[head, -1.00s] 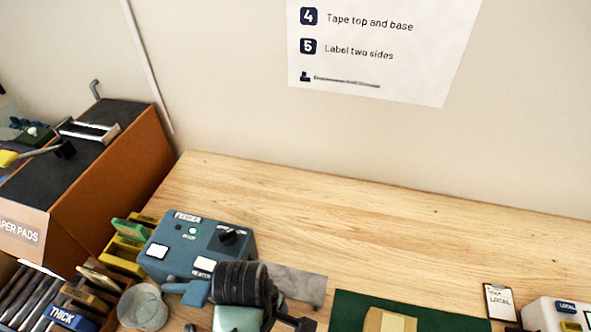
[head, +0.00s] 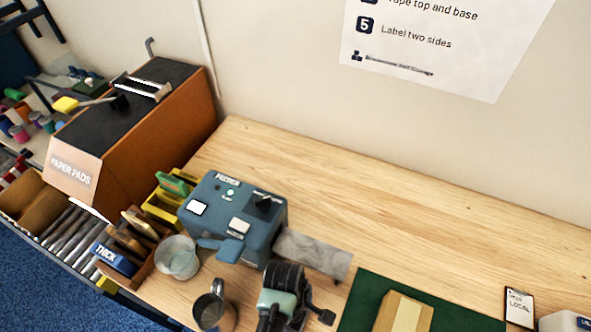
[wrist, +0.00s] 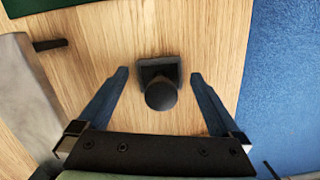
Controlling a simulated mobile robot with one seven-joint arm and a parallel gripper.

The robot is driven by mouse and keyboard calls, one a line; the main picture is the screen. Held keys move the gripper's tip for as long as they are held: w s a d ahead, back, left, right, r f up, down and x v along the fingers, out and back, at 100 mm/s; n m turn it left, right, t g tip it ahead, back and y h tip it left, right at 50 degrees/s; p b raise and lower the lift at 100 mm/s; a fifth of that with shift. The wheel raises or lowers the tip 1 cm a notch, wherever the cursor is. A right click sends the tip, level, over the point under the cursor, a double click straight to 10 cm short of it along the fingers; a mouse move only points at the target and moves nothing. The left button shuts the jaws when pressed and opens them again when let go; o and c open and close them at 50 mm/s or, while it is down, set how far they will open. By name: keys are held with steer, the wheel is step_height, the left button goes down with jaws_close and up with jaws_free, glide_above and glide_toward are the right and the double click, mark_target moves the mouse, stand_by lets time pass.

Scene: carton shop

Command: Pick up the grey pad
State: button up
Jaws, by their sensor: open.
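A flat mottled grey piece, which looks like the grey pad (head: 315,254), lies on the wooden bench against the right side of the blue feeder. Its light grey surface also shows at the left edge of the wrist view (wrist: 28,100). My gripper (wrist: 160,76) is open and empty, pointing down at the bench. A dark square piece with a round knob (wrist: 160,92) shows between its fingers; I cannot tell its height. The grey piece is left of the fingers, apart from them. In the head view my arm's dark end covers the bench just in front of it.
The feeder (head: 235,215), a clear cup (head: 177,257) and a dark mug (head: 213,312) stand left of my arm. A green mat (head: 360,305) bears a brown carton (head: 405,314). A rack marked THICK (head: 115,258) and other grey slabs (head: 75,235) are far left. The bench's back is clear.

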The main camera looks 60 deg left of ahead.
steer(key=shift+f, duration=0.55)
steer(key=c, duration=1.3)
steer(key=shift+o, duration=0.2)
steer(key=shift+r, duration=0.1)
step_height(320, 180, up, 10)
steer(key=shift+f+b, duration=0.1)
steer(key=shift+b, duration=0.3)
